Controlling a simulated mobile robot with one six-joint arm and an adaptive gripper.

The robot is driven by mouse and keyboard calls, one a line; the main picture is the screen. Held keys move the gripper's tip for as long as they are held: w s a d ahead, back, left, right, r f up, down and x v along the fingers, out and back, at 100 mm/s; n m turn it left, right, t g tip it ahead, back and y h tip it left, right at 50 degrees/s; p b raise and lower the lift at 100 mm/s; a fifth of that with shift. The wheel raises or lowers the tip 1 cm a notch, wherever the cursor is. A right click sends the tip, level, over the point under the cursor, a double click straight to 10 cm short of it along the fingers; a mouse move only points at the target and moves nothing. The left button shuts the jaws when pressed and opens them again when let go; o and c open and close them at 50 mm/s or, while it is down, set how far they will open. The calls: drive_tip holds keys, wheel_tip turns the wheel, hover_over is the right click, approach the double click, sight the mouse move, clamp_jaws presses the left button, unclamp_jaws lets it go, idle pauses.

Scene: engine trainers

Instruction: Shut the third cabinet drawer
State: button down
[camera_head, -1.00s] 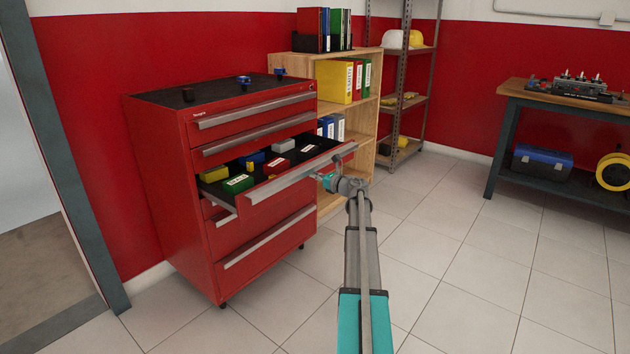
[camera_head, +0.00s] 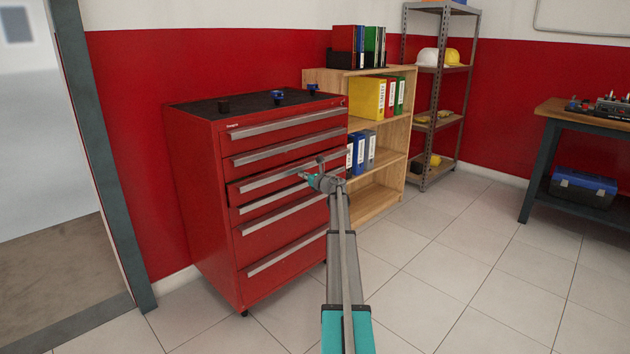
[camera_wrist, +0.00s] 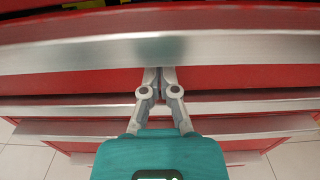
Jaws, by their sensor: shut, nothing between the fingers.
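The red tool cabinet (camera_head: 205,200) stands against the red wall in the head view. Its third drawer (camera_head: 262,180) from the top is nearly flush but still sticks out slightly, with a thin dark gap along its upper edge. In the wrist view, the drawer's silver handle strip (camera_wrist: 60,52) crosses the picture, and a sliver of the inside with yellow bits shows at the top. My gripper (camera_wrist: 158,72) is shut and empty, with its fingertips at the drawer front just under that strip. In the head view my gripper (camera_head: 317,168) is at the drawer's right end; exact contact is unclear.
The other drawers look shut. A wooden shelf (camera_head: 378,203) with binders is right of the cabinet, then a metal rack (camera_head: 440,110) and a workbench (camera_head: 545,160). The tiled floor in front is clear.

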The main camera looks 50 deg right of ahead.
sight(299, 181)
drive_tip(key=shift+w+d, duration=0.25)
drive_tip(key=shift+w, duration=0.9)
drive_tip(key=shift+w+d+r, duration=0.1)
drive_tip(key=shift+w, duration=0.2)
drive_tip(key=shift+w, duration=0.15)
drive_tip(key=shift+s, duration=0.6)
drive_tip(key=s, duration=1.3)
drive_tip(key=shift+s+a, duration=0.35)
drive_tip(key=shift+s, duration=0.05)
